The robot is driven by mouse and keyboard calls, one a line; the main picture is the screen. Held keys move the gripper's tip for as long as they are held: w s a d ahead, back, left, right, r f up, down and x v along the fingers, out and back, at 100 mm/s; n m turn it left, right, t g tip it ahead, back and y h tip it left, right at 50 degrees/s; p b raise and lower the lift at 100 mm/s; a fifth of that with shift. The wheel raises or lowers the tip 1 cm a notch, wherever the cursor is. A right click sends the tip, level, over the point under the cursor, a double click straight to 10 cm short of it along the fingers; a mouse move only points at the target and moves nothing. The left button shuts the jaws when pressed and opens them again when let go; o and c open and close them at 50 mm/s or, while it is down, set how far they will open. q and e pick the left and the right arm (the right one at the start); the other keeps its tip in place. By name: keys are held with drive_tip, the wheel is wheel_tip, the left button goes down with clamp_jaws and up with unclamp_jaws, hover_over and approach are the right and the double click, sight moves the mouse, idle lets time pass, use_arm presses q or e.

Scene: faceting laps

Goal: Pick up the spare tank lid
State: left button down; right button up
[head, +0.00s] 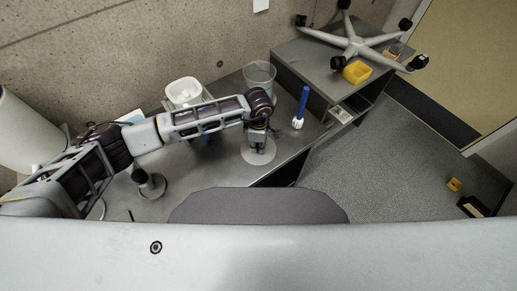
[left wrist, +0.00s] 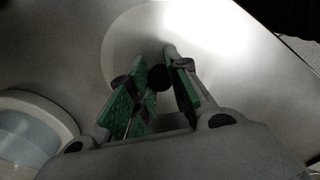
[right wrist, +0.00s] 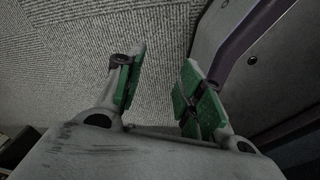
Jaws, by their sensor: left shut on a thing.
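The spare tank lid is a pale round disc (head: 262,158) lying at the front right part of the grey bench. It also shows in the left wrist view as a pale disc (left wrist: 121,42) with a dark round knob (left wrist: 158,77) at its middle. My left gripper (head: 257,148) points down over the lid, its green-padded fingers (left wrist: 160,88) shut on the knob. I cannot tell whether the lid is clear of the bench. My right gripper (right wrist: 158,92) is open and empty above grey carpet, outside the head view.
A clear round tank (head: 260,74) stands behind the lid. A blue-handled brush (head: 301,107) stands to the right, a white tub (head: 183,91) to the left. A dark knobbed item (head: 150,184) sits front left. A cabinet (head: 316,66) bears a yellow bin (head: 357,71) and a chair base (head: 356,43).

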drive_tip(key=shift+d, duration=0.15)
